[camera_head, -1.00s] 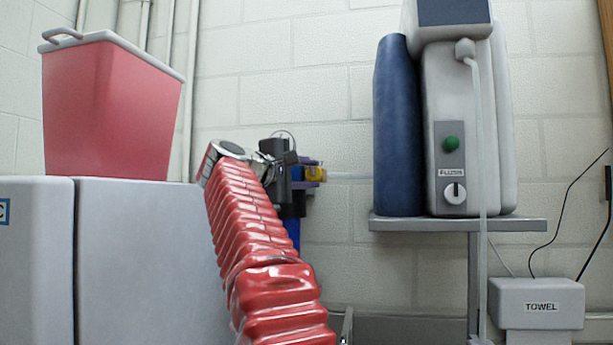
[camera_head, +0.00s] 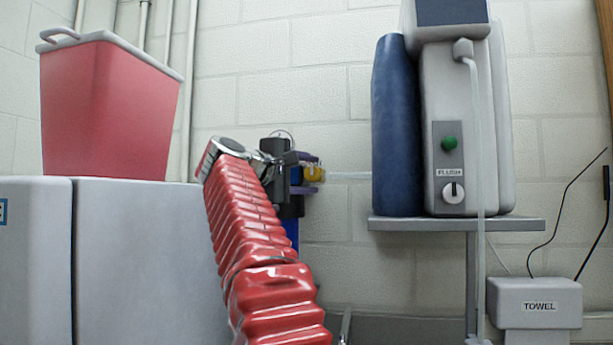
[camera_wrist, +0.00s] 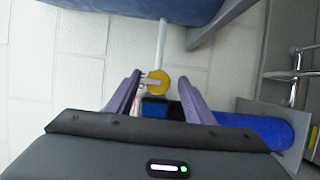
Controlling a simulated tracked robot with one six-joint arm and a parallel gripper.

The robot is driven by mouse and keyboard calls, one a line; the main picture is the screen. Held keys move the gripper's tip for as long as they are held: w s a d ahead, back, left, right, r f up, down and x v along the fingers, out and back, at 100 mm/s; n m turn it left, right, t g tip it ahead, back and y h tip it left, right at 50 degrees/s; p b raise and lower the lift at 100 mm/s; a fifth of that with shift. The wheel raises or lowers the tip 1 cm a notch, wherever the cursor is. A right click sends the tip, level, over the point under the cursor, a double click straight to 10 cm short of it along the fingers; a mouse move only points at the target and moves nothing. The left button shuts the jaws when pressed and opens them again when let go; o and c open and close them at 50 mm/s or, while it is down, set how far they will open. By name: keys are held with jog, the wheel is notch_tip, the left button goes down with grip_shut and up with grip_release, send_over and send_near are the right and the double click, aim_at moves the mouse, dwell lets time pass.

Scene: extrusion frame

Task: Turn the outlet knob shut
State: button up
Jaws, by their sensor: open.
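A round yellow knob (camera_wrist: 160,81) shows in the wrist view between the purple fingertips of my gripper (camera_wrist: 159,79). A small pale fitting sits at its left side, and a white pipe (camera_wrist: 161,38) runs away behind it. My gripper is open, with one finger on each side of the knob; I cannot tell whether either finger touches it. In the head view the knob (camera_head: 313,173) shows at the end of my gripper (camera_head: 312,174), partly covered by the fingers. My red arm sleeve and wrist hide part of the area around it.
A blue cylinder (camera_wrist: 258,128) stands right of my gripper in the wrist view. In the head view, a blue tank (camera_head: 397,130) and a grey machine (camera_head: 458,110) stand on a shelf (camera_head: 420,224). A red bin (camera_head: 105,110) stands on a grey cabinet (camera_head: 145,265) at left.

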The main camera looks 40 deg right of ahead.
jog(key=shift+s+a+r, duration=0.1)
jog(key=shift+a, duration=0.55)
jog(key=v, duration=1.2)
jog(key=shift+a, duration=0.2)
jog(key=shift+s, duration=0.1)
